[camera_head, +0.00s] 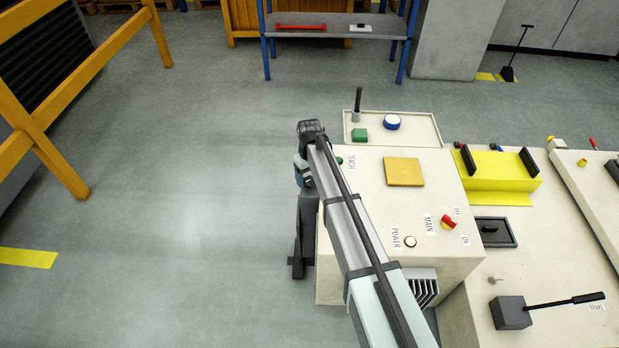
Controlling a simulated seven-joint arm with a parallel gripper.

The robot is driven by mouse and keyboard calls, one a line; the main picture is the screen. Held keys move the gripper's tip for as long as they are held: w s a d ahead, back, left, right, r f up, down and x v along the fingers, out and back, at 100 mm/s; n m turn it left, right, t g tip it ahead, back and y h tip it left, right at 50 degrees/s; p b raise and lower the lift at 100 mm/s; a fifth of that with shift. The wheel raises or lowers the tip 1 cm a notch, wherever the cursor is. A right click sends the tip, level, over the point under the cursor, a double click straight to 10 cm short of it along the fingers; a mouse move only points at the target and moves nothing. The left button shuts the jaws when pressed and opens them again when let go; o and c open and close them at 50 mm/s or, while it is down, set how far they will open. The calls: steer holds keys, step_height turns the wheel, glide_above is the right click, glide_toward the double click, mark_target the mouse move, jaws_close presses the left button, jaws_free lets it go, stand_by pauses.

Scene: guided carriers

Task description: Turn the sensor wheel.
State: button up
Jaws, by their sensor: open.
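No part in view is clearly marked as the sensor wheel, and I cannot tell which one it is. My gripper (297,268) hangs down beside the left side of the pale control cabinet (340,282). It is open, and nothing shows between its fingers. My arm comes up from the bottom right and covers part of the cabinet's top, including part of the area near the TEACH label (351,161). A blue-rimmed white round piece (392,122) sits in the tray behind the cabinet; it is apart from my gripper.
An orange railing (50,150) is at left. The grey floor (190,180) between is clear.

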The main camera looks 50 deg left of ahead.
steer(key=shift+f, duration=0.55)
steer(key=shift+c, duration=0.2)
steer(key=c, duration=1)
steer(key=shift+m, duration=0.3)
